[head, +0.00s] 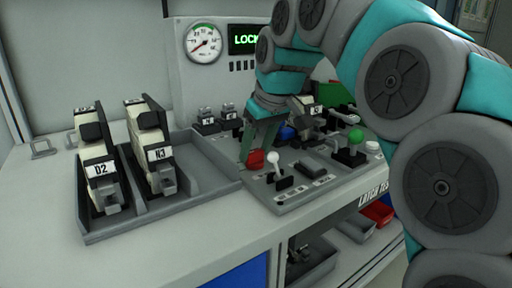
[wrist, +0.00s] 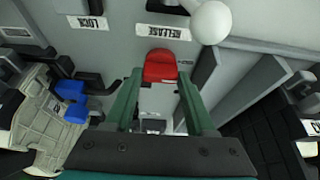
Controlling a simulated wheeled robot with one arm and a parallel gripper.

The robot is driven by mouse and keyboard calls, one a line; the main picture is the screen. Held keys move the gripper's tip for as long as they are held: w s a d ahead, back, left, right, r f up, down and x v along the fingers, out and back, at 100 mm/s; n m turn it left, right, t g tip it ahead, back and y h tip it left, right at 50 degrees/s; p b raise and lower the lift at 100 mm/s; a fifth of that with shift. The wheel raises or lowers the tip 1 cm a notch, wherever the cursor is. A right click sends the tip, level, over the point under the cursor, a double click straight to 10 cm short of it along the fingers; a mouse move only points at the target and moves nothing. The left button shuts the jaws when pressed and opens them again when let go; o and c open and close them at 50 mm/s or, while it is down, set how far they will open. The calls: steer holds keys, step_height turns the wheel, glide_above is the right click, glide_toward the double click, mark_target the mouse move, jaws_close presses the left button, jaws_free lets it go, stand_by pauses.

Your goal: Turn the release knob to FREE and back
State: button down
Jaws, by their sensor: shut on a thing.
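The red release knob (head: 255,159) sits at the front left corner of the grey latch panel (head: 318,183). My gripper (head: 257,152) reaches down onto it from above. In the wrist view the red knob (wrist: 160,67) lies between the green fingertips of my gripper (wrist: 160,78), which is shut on it. A RELEASE label (wrist: 163,31) is beside the knob, and small lettering to its right is too small to read surely. The green display (head: 244,39) shows letters starting LOCK, its right end hidden by my arm. The knob's pointing direction is unclear.
A white ball-topped lever (head: 273,160) stands close beside the knob. A green ball lever (head: 355,136) is farther right. A grey tray (head: 88,238) with latch units D2 and N3 stands at left. A gauge (head: 204,42) is behind. The table front is clear.

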steer(key=shift+c, duration=1.2)
jaws_free()
steer(key=shift+r, duration=0.1)
steer(key=v, duration=0.7)
steer(key=shift+r+b, duration=0.25)
steer(key=shift+b, duration=0.05)
steer(key=shift+s+d, duration=0.1)
steer(key=shift+s, duration=0.05)
